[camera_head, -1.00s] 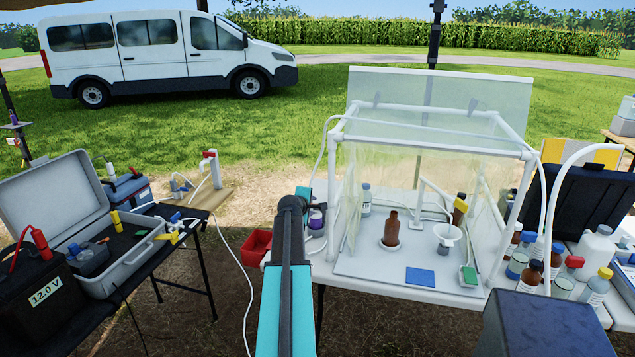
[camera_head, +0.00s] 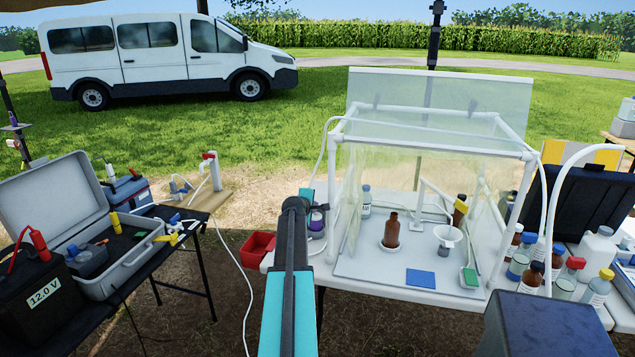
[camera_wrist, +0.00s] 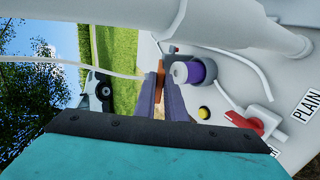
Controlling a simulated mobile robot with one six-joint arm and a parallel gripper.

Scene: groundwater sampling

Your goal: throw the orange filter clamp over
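The orange filter clamp (camera_wrist: 160,73) shows in the wrist view as a narrow orange piece between the fingertips. My gripper (camera_wrist: 161,88) has its two grey-purple fingers close together, one on each side of the clamp, and looks shut on it. Beside the right finger is a round white and purple part (camera_wrist: 193,72), whose link to the clamp I cannot make out. In the head view my arm hides the gripper and the clamp; a purple part (camera_head: 316,222) shows just right of the arm, at the white table's left end.
A red valve handle (camera_wrist: 244,122) and a yellow button (camera_wrist: 203,112) lie right of the fingers. A clear glove box (camera_head: 430,185) with a brown bottle (camera_head: 391,230) stands right of my arm. A red bin (camera_head: 258,247) hangs left of it.

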